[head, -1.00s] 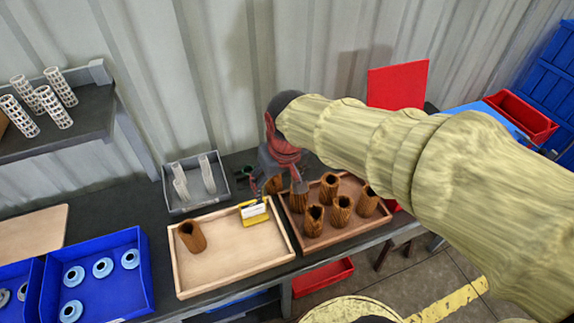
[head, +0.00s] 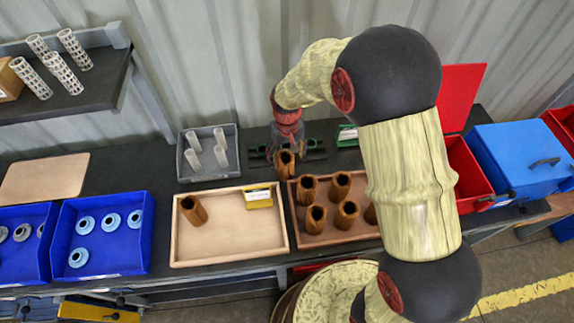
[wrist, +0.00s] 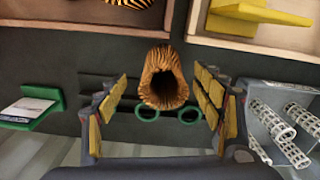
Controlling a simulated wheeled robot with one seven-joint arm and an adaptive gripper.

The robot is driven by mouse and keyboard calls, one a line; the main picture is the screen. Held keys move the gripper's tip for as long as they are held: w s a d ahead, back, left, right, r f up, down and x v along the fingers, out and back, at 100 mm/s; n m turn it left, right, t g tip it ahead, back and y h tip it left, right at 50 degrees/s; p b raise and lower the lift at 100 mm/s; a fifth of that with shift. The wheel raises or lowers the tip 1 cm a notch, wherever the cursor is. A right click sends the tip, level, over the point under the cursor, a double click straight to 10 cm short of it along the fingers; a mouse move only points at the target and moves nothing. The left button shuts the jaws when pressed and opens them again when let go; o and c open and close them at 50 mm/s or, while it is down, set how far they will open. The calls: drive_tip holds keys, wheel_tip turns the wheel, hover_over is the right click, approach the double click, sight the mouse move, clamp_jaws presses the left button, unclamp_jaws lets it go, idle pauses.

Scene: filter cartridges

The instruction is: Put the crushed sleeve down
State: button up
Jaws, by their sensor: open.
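A brown pleated sleeve (head: 285,163) stands on the dark bench just behind the right wooden tray, beside a dark strip with green rings. It also shows in the wrist view (wrist: 164,75), its dark open end facing the camera and its rim slightly uneven. My gripper (wrist: 160,97) is open, with a padded finger on each side of this sleeve and a visible gap on both sides. In the head view my gripper (head: 288,142) is just behind and above the sleeve. I cannot tell clearly how crushed the sleeve is.
The right tray (head: 320,244) holds several brown sleeves, partly hidden by my arm. The left tray (head: 222,263) holds one sleeve (head: 193,209) and a yellow card holder (head: 258,197). A grey bin (head: 208,177) with white tubes stands left of my gripper. Blue bins (head: 103,268) are further left.

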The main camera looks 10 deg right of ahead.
sight(285, 160)
drive_tip(key=f, duration=0.1)
drive_tip(key=f+b, duration=0.1)
drive_tip(key=f, duration=0.3)
drive_tip(key=shift+a, duration=0.25)
drive_tip(key=shift+c, duration=0.4)
drive_tip(key=c, duration=1.1)
drive_tip(key=shift+r, duration=0.1)
drive_tip(key=shift+c, duration=0.7)
